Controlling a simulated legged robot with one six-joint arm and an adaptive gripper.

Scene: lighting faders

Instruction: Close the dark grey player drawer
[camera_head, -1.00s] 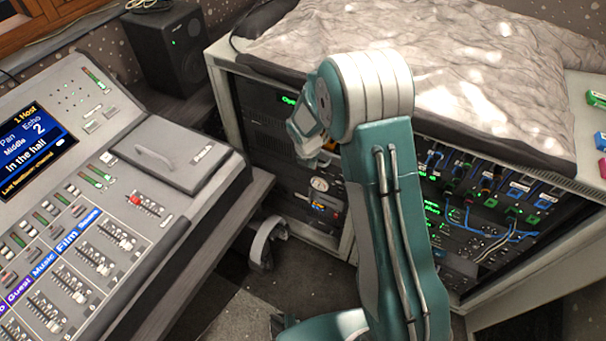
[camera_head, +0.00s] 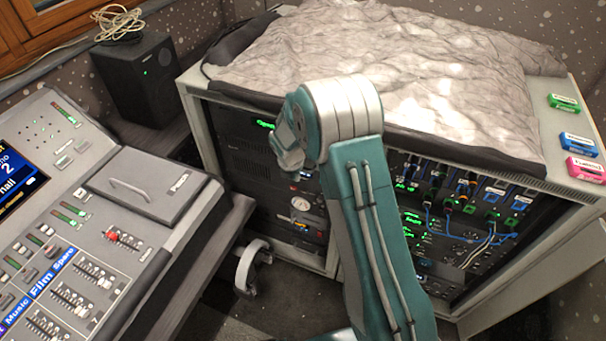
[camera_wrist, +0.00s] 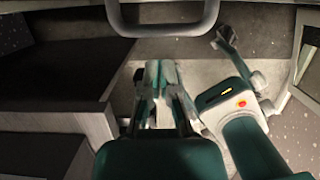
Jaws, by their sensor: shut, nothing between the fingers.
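My gripper (camera_wrist: 160,72) shows in the wrist view with its fingers together and nothing between them. A grey U-shaped handle (camera_wrist: 165,30) crosses the top of that view, apart from the fingertips; most of what it belongs to is out of frame. In the head view my wrist (camera_head: 287,143) hangs in front of the equipment rack, and the fingers are hidden. No open dark grey drawer can be made out in the head view; my arm covers part of the rack front (camera_head: 250,165).
The mixing console (camera_head: 105,225) with a handled grey lid (camera_head: 150,187) stands left. A rumpled cloth (camera_head: 430,75) covers the rack top. Coloured cases (camera_head: 580,145) lie at its right end.

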